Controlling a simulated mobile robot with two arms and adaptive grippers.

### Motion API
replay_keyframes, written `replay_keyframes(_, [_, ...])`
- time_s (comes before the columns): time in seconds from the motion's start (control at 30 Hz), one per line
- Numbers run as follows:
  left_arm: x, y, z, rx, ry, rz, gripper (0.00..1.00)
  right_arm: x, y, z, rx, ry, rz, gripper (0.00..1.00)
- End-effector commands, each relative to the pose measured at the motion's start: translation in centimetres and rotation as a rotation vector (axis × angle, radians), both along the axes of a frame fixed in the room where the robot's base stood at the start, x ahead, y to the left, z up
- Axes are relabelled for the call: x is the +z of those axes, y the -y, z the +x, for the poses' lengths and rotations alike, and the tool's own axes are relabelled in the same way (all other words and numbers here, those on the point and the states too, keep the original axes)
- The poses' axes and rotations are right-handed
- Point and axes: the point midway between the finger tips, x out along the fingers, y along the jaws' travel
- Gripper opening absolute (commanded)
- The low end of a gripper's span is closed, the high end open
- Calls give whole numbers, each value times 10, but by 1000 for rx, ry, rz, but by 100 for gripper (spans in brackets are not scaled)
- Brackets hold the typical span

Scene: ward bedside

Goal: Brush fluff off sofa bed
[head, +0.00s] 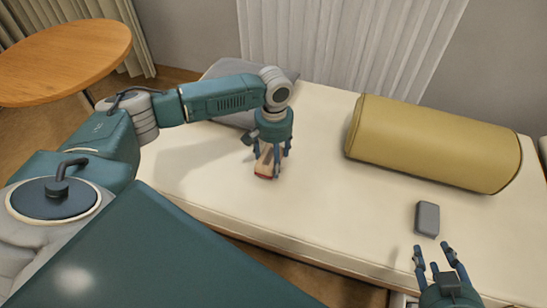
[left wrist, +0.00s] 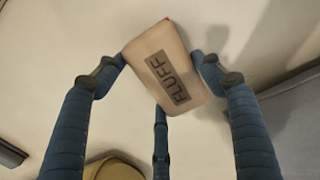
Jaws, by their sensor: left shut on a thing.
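The sofa bed (head: 310,195) has a cream top and runs across the head view. My left gripper (head: 271,156) is shut on a beige block with a reddish lower edge (head: 266,172), low over the left middle of the sofa bed. In the left wrist view the block (left wrist: 165,65) bears the label FLUFF and sits tilted between the fingers. I cannot tell whether it touches the bed. No loose fluff is clear on the cover. My right gripper (head: 440,265) has its fingers apart and is empty, at the front edge on the right.
A yellow bolster (head: 435,143) lies at the back right of the sofa bed. A small grey block (head: 427,219) lies before it, near my right gripper. A grey cushion (head: 222,70) is at the back left. A round wooden table (head: 65,62) stands far left.

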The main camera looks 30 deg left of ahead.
Motion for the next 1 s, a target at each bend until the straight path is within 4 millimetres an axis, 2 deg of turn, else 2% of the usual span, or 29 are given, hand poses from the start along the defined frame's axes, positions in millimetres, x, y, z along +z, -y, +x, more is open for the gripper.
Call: replay_keyframes(1.0, [-16, 0, 0, 0, 0, 0, 46, -1, 1, -1, -1, -5, -2, 38])
